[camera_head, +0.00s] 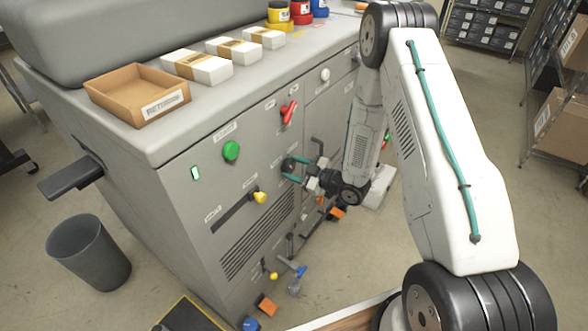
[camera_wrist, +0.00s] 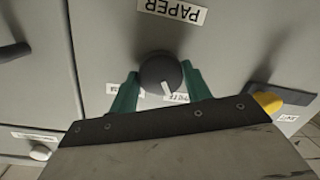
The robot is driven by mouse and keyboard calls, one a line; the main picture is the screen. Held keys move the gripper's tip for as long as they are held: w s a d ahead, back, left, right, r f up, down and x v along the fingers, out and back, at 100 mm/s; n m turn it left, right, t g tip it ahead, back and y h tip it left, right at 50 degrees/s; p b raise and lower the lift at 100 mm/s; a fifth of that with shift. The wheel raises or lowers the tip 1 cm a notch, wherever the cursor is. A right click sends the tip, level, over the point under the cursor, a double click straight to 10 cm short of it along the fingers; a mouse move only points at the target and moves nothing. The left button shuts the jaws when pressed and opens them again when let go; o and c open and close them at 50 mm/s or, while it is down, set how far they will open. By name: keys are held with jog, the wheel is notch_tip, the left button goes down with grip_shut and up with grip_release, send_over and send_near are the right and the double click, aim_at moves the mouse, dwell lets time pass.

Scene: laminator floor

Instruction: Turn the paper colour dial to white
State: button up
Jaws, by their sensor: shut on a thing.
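The paper colour dial (camera_wrist: 160,73) is a round dark knob on the grey machine front. An upside-down PAPER label (camera_wrist: 172,11) is beside it. The dial's white pointer mark (camera_wrist: 167,88) points toward the bottom of the wrist view, slightly right. Small labels, partly hidden, sit by the dial; I cannot read them surely. My gripper (camera_wrist: 161,85) has its green fingers shut on the dial, one on each side. In the head view, my gripper (camera_head: 291,170) reaches the machine front, and the dial (camera_head: 288,165) shows only as a small dark spot between the fingers.
The machine front also carries a green button (camera_head: 231,150), a red lever (camera_head: 288,112), a yellow slider knob (camera_head: 260,197) and a white knob (camera_head: 325,75). A cardboard tray (camera_head: 138,95) sits on top. A grey bin (camera_head: 90,254) and loose items, including an orange block (camera_head: 266,305), are on the floor.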

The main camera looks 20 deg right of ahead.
jog(key=shift+s+a+n, duration=0.1)
jog(key=shift+a+n, duration=0.05)
jog(key=shift+n, duration=0.15)
jog(key=o, duration=1)
jog(key=shift+s+d, duration=0.3)
jog(key=shift+d, duration=0.1)
jog(key=v, duration=0.6)
jog(key=shift+s+d+r, duration=0.1)
jog(key=shift+s+d, duration=0.1)
jog(key=shift+s, duration=0.15)
